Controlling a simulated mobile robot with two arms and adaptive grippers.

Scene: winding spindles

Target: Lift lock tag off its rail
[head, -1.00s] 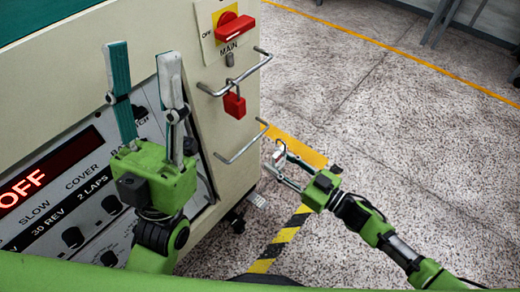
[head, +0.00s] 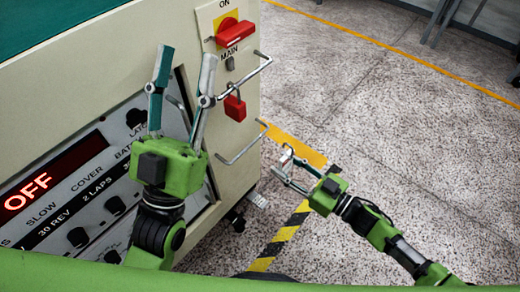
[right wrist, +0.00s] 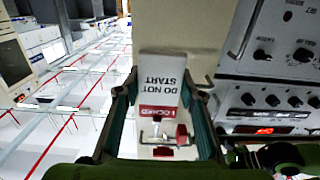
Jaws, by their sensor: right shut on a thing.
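The lock tag (right wrist: 163,82) is a white plate with a red band; in the right wrist view its "DO NOT START" text appears upside down. It sits between the fingers of my right gripper (right wrist: 165,95), which is shut on it. In the head view my right gripper (head: 283,165) is right of the lower rail (head: 243,145), with a small pale part of the tag (head: 287,153) between its fingertips. The tag appears apart from that rail. My left gripper (head: 184,68) is open and empty in front of the machine's panel.
A red padlock (head: 235,106) hangs at the upper rail (head: 235,82), below the red main switch (head: 235,35). The machine's control panel (head: 70,190) reads OFF. Speckled floor (head: 400,120) with yellow and striped markings lies open to the right.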

